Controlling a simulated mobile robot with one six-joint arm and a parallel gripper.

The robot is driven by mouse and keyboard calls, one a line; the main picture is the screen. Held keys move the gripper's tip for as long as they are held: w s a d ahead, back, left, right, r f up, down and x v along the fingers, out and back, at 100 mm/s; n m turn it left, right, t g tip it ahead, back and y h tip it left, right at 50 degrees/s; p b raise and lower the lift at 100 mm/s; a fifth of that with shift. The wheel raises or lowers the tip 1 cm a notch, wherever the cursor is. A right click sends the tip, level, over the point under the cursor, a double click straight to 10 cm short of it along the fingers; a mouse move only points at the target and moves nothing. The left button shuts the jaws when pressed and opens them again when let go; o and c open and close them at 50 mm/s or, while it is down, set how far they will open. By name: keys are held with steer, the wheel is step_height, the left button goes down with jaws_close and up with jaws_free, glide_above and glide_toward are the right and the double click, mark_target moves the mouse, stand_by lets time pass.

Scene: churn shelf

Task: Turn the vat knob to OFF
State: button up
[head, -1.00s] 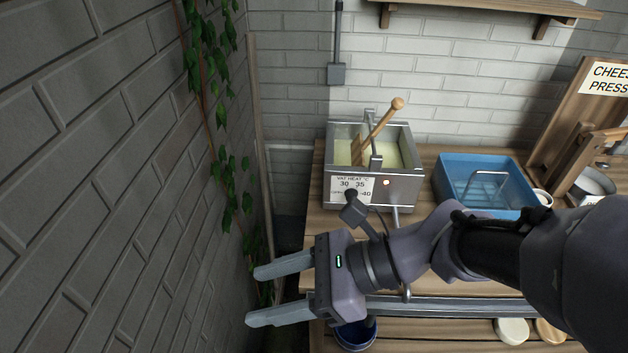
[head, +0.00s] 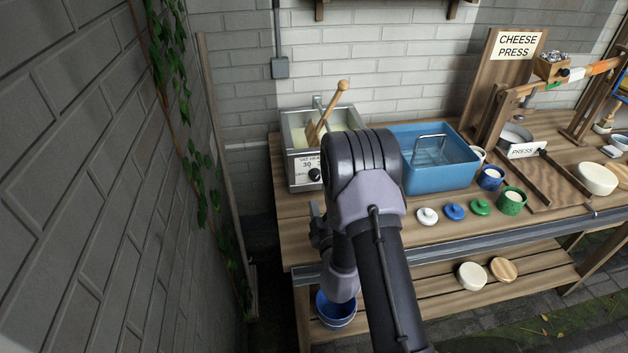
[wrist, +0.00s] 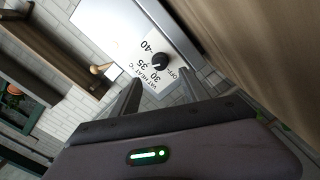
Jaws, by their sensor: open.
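The metal vat (head: 305,184) stands at the left end of the wooden bench, with a wooden-handled paddle (head: 322,115) in its pale contents. Its black knob (head: 314,175) is on the front panel, partly beside my arm in the head view. In the wrist view the knob (wrist: 160,62) sits on a white dial plate (wrist: 150,80) marked VAT HEAT, 30, 35, 40 and OFF. A small light mark shows on the knob, but its exact setting is hard to read. My gripper (wrist: 158,78) is open and empty, its fingers either side of the dial in view, apparently short of the knob.
A blue basin (head: 440,180) stands right of the vat. Small pots and lids (head: 455,211) and the cheese press (head: 515,130) are farther right. A brick wall with ivy (head: 190,100) closes the left side. A blue bucket (head: 335,312) is on the lower shelf.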

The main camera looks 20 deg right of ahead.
mark_target(315, 178)
steer(key=b+x, duration=0.1)
steer(key=x, duration=0.7)
steer(key=shift+w, duration=0.1)
steer(key=shift+a, duration=0.1)
jaws_close()
